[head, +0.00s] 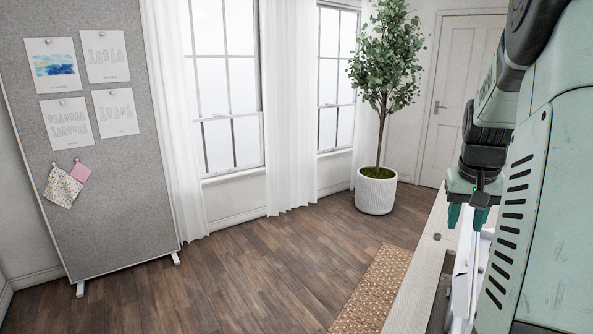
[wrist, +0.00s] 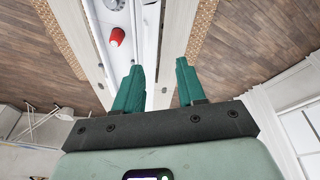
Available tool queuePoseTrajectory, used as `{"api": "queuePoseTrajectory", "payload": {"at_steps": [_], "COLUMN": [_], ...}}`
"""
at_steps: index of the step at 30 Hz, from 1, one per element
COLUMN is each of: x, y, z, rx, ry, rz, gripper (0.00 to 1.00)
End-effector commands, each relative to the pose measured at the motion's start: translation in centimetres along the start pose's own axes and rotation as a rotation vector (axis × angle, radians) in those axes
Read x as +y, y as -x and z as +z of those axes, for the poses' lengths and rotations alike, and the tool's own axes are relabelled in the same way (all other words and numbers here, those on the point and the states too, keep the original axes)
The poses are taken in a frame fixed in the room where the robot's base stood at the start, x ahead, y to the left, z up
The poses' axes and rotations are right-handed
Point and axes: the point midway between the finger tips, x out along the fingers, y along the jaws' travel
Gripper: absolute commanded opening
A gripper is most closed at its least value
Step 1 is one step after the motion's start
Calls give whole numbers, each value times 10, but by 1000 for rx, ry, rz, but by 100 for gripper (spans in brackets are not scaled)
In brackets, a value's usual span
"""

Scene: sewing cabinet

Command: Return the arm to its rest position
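My arm shows at the right edge of the head view. My gripper (head: 467,216) hangs there with its green fingers pointing down, above a pale wooden surface. In the wrist view the two green fingers of my gripper (wrist: 160,78) stand apart with nothing between them, so it is open and empty. A white machine-like body (wrist: 118,65) with a dial lies beyond the fingers, and a small red object (wrist: 117,36) sits on it. Part of this white body (head: 465,280) also shows below my gripper in the head view, mostly hidden by my arm.
A pale wooden cabinet edge (head: 415,285) runs beside my arm. A woven mat (head: 372,290) lies on the dark wooden floor. A potted tree (head: 376,192) stands by the windows and a door (head: 463,85). A grey pinboard (head: 120,170) stands at left. The middle floor is clear.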

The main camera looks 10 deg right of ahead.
Motion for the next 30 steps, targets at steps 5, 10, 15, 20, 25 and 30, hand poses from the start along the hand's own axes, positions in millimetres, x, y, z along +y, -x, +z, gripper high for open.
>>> {"api": "queuePoseTrajectory", "payload": {"at_steps": [5, 10, 15, 20, 25, 30], "x": [-110, -193, -239, -251, -222, -196], "y": [93, 173, 228, 254, 222, 187], "z": [11, 58, 113, 164, 220, 263], "rx": [205, 410, 573, 654, 522, 359], "ry": [212, 392, 523, 596, 572, 528], "rz": [-11, -72, -158, -234, -250, -250], "gripper": [40, 40, 40, 40, 40, 40]}}
